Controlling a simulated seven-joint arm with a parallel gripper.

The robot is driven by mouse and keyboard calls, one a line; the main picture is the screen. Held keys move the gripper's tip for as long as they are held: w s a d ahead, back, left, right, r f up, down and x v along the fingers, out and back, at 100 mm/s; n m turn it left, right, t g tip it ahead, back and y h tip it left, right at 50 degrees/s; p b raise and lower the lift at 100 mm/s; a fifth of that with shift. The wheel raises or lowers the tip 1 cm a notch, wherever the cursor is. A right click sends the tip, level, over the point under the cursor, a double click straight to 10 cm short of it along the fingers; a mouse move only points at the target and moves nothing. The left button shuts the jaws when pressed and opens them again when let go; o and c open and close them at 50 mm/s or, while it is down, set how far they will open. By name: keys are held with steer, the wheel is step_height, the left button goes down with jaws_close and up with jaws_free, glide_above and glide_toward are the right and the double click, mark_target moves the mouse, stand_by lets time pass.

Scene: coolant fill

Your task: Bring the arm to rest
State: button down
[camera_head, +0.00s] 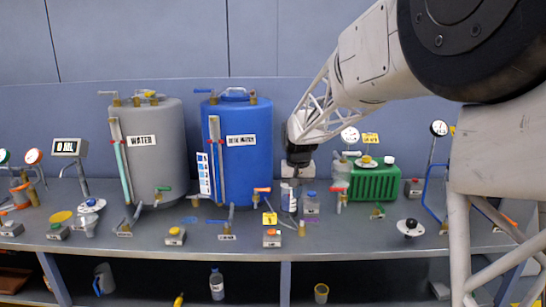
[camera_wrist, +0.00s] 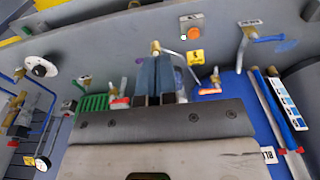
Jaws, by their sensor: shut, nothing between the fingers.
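My arm reaches in from the upper right in the head view. Its end hangs pointing down in front of the wall, right of the blue tank (camera_head: 245,150). My gripper (camera_head: 296,182) is above the bench (camera_head: 350,245), close to a small white container (camera_head: 289,198); I cannot tell whether they touch. In the wrist view my gripper (camera_wrist: 153,98) shows two dark fingers side by side, shut with nothing between them. Part of the bench behind the fingers is hidden.
A grey tank marked WATER (camera_head: 155,165) stands left of the blue tank. A green box (camera_head: 373,182) and gauges stand to the right. Valves and buttons line the bench front, including an orange button (camera_head: 272,234). A bottle (camera_head: 217,284) stands on the lower shelf.

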steer(key=s+d+r, duration=0.2)
steer(key=s, duration=0.4)
steer(key=s+d+r, duration=0.2)
steer(key=s+d, duration=0.1)
steer(key=s, duration=0.4)
steer(key=s+d+f+t, duration=0.1)
steer(key=s+d+f, duration=0.1)
steer(key=s, duration=1.4)
steer(key=s+d+f, duration=0.2)
steer(key=s+d, duration=0.2)
steer(key=s, duration=1.2)
steer(key=shift+s+t, duration=0.15)
steer(key=shift+t, duration=0.25)
steer(key=shift+d+f, duration=0.1)
stand_by(3.0)
